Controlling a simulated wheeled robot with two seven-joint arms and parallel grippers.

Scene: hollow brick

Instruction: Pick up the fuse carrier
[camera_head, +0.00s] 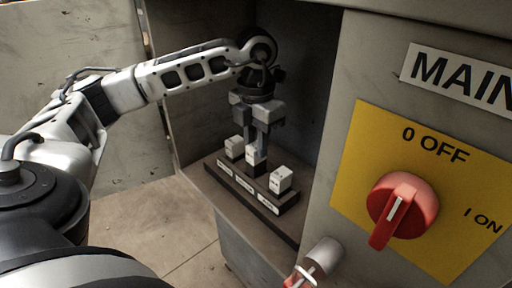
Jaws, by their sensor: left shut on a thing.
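Three small white-topped fuse carriers stand at a dark, labelled base (240,188) inside the open cabinet recess: a left one (234,147), a middle one (255,154) and a right one (280,180). My left gripper (259,143) points down over the base and is shut on the middle fuse carrier. The fingers hide much of its upper part, and its dark lower part shows below them. I cannot tell whether it is still seated in the base. My right gripper is not in view.
The recess walls stand close around my left arm. To the right is a panel with a red rotary switch (402,209) on a yellow plate (365,150), pointing near OFF. A grey cylinder (323,257) with a red-and-white piece sticks out below. Floor (165,225) is clear at left.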

